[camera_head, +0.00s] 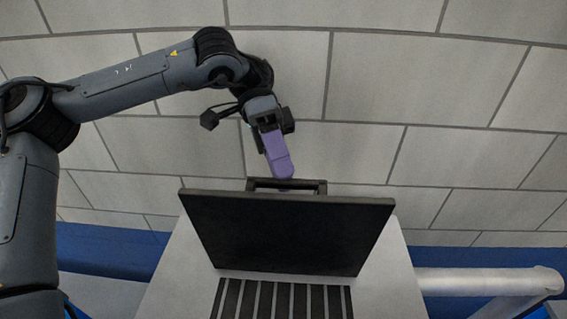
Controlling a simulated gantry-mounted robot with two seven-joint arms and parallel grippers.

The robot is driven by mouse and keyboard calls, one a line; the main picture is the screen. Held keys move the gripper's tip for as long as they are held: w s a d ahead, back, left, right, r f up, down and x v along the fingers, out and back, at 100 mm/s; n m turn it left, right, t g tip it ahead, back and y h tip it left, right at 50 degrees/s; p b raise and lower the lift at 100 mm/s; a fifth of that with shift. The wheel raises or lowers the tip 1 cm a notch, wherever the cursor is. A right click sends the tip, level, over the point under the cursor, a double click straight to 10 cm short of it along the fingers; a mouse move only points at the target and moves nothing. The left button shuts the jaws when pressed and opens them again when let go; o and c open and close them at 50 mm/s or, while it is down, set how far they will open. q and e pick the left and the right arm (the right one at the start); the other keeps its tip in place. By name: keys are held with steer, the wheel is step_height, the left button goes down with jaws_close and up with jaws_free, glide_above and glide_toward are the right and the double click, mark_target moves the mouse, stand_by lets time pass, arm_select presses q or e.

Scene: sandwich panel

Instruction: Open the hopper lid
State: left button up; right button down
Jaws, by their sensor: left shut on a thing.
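The hopper lid (290,235) is a dark flat panel tilted up on top of a pale hopper body (385,285), with a slatted grille (280,300) in front of its lower edge. A dark bar handle (310,184) stands along the lid's upper edge. My left gripper (283,172) has purple fingers and is shut on the handle near its middle. The fingertips partly cover the handle there. My right gripper is not in view.
A pale tiled surface (460,100) fills the background. A blue band (110,250) runs behind the hopper on both sides. A light grey cylinder (490,281) lies to the right of the hopper.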

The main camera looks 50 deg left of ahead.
arm_select(q)
steer(key=shift+f, duration=0.1)
steer(key=d+r+b, duration=0.4)
steer(key=d+r, duration=0.1)
steer(key=d, duration=0.1)
steer(key=d+r+b, duration=0.4)
steer(key=d+r, duration=0.1)
steer(key=r, duration=0.1)
steer(key=shift+w+d+r, duration=0.1)
steer(key=shift+w+d, duration=0.05)
steer(key=shift+d, duration=0.2)
stand_by(0.3)
